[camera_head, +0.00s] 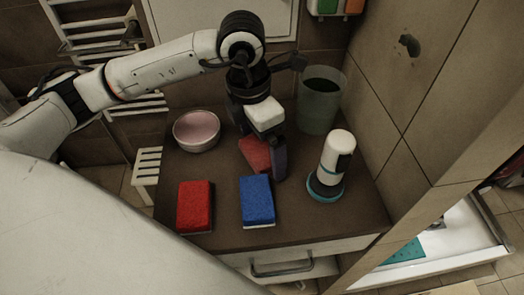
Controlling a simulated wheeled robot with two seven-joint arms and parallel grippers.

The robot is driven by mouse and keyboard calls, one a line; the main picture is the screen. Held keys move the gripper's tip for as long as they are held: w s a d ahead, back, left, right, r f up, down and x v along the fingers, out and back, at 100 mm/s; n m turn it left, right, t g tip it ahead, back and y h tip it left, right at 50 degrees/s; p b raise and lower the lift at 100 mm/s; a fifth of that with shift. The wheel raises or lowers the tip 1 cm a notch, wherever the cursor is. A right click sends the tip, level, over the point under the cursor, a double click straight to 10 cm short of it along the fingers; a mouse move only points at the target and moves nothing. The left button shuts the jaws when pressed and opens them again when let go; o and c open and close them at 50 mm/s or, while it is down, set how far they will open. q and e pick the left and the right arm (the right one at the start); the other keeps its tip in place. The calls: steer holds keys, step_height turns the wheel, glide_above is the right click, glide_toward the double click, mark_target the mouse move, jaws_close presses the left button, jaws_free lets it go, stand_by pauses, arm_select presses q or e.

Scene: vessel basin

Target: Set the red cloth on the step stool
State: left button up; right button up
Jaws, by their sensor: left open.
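A flat, dull red piece, which looks like the red cloth (253,151), lies on the brown counter top, partly hidden by my left gripper. My left gripper (266,158) points down right at it, open; a dark finger stands at the cloth's right side. I cannot tell whether the fingers touch it. A white slatted seat, which looks like the step stool (147,166), stands lower, beyond the counter's left edge, and its top shows bare. My right gripper is not in view.
A red sponge (195,205) and a blue sponge (257,200) lie at the counter's front. A pinkish bowl (196,130) stands at the left, a grey-green bin (319,104) at the back right, and a white and black bottle-like device (333,162) at the right. A towel rack (95,40) is behind.

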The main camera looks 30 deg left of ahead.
arm_select(q)
steer(key=c, duration=1.2)
steer(key=shift+o, duration=0.2)
steer(key=shift+r, duration=0.1)
